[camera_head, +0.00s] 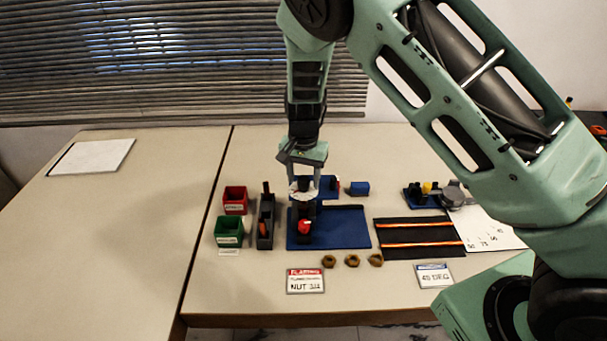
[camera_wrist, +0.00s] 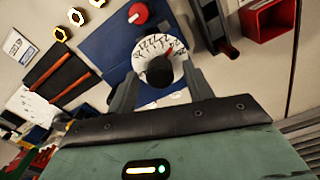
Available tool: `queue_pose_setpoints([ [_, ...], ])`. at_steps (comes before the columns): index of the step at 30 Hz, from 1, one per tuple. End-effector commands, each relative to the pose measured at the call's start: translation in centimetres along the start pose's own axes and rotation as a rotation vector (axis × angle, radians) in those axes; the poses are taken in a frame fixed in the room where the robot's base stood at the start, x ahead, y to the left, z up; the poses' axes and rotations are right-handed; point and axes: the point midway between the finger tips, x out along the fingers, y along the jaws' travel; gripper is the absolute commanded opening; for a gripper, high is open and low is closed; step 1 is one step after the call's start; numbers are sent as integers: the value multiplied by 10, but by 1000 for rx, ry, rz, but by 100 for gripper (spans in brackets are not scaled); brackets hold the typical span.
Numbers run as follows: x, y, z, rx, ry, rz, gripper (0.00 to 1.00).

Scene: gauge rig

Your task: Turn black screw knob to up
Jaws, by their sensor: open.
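The black screw knob (camera_wrist: 159,72) shows in the wrist view as a dark round knob in front of a white dial (camera_wrist: 152,48) with black markings and a red mark. The dial also shows in the head view (camera_head: 303,188), above a dark stand on a blue base plate (camera_head: 345,228). My gripper (camera_head: 304,186) points down over this gauge. In the wrist view my open gripper (camera_wrist: 159,69) has one finger on each side of the knob. I cannot tell whether either finger touches it. The knob's pointing direction is unclear.
A dark narrow holder (camera_head: 265,222), a red bin (camera_head: 235,200) and a green bin (camera_head: 229,231) stand left. Several nuts (camera_head: 352,260) lie in front. A black mat (camera_head: 418,238) lies right.

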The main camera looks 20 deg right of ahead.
Motion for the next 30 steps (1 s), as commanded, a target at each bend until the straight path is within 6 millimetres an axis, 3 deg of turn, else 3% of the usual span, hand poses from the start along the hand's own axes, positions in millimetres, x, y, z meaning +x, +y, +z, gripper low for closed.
queue_pose_setpoints([
  [9, 2, 0, 0, 0, 0, 0, 48],
  [14, 2, 0, 0, 0, 0, 0, 6],
  [23, 2, 0, 0, -21, 0, 0, 6],
  [30, 3, 0, -1, -132, 2, -1, 7],
])
